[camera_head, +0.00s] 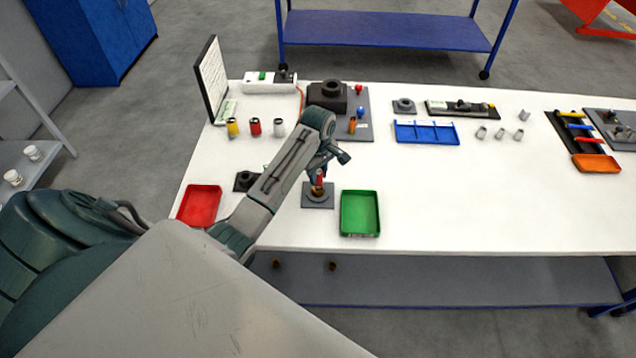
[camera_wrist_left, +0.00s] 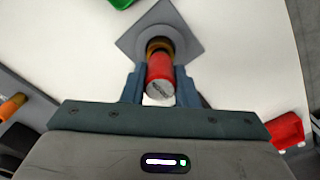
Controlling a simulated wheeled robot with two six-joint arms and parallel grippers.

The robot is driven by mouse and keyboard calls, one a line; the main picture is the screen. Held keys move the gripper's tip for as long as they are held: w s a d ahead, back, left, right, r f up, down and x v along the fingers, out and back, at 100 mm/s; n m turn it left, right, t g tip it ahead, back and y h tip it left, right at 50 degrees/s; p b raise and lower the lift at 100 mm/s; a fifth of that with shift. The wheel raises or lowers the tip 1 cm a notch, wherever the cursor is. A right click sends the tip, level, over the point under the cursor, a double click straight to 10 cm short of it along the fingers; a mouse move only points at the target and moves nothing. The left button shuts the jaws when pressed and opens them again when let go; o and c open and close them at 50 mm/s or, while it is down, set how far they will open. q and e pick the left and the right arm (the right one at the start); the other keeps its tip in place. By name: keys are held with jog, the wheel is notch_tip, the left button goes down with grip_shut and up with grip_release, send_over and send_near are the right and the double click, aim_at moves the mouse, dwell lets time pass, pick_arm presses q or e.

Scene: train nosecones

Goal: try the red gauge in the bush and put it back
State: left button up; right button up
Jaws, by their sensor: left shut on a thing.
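My left gripper (camera_head: 318,178) is shut on the red gauge (camera_head: 320,177). In the left wrist view the red gauge (camera_wrist_left: 160,78) stands between the two blue-grey fingers of the gripper (camera_wrist_left: 160,90). The gauge's far end is at the brass-coloured bush (camera_wrist_left: 160,46), which sits in a grey square holder (camera_wrist_left: 184,35). The head view shows the same holder (camera_head: 312,201) on the table in front of the gripper. How deep the gauge sits in the bush cannot be told. My right gripper is not in view.
A green tray (camera_head: 360,232) stands close right of the holder, and a red tray (camera_head: 199,222) lies left of my arm. A dark block (camera_head: 246,181) is beside my forearm. Several small cylinders and a blue rack (camera_head: 426,142) stand further back.

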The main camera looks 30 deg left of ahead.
pick_arm(q)
jog(key=shift+r, duration=2.85)
